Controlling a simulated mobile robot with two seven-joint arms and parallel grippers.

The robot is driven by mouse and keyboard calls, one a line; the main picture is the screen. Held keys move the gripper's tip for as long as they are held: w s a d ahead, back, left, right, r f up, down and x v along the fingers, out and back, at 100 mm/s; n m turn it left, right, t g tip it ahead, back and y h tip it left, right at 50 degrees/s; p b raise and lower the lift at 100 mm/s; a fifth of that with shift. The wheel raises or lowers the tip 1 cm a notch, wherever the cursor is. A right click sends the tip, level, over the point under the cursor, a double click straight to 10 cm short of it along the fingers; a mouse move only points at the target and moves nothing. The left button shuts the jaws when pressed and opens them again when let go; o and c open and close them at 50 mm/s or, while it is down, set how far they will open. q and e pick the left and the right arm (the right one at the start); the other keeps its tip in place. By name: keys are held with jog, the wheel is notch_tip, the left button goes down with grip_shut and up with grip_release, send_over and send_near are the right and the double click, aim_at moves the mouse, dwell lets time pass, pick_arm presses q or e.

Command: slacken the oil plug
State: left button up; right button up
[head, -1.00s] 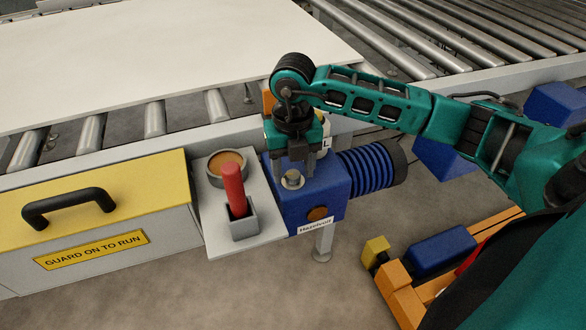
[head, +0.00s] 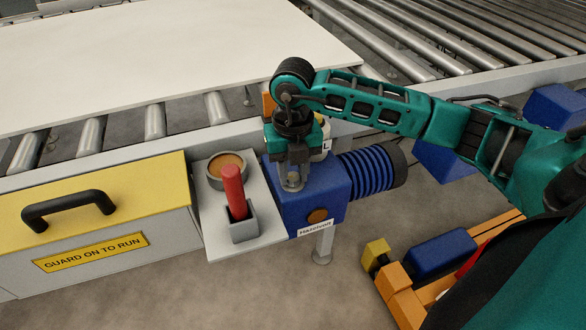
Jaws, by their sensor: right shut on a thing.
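The oil plug (head: 291,181) is a small metal plug in a pale ring on top of the blue gearbox (head: 325,190). My right gripper (head: 292,174) points down over the gearbox and is shut on the oil plug, its fingers on either side. The fingers hide part of the plug. The plug looks upright and seated in the gearbox top. My left gripper is not in view.
Left of the gearbox, a grey shelf (head: 265,237) carries a red-handled tool (head: 234,189) in a square holder and a round cup (head: 227,168). A yellow guard cover (head: 120,180) stands farther left. A ribbed blue motor (head: 368,171) adjoins the gearbox. Rollers and a white board lie behind.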

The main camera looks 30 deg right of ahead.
aim_at(293, 176)
jog(key=n, duration=0.3)
jog(key=shift+b, duration=0.4)
jog(key=shift+n+b, duration=0.4)
jog(key=shift+n, duration=1.4)
jog(key=o, duration=1.1)
jog(key=shift+c, duration=0.2)
notch_tip(293, 176, up, 13)
jog(key=p, duration=0.2)
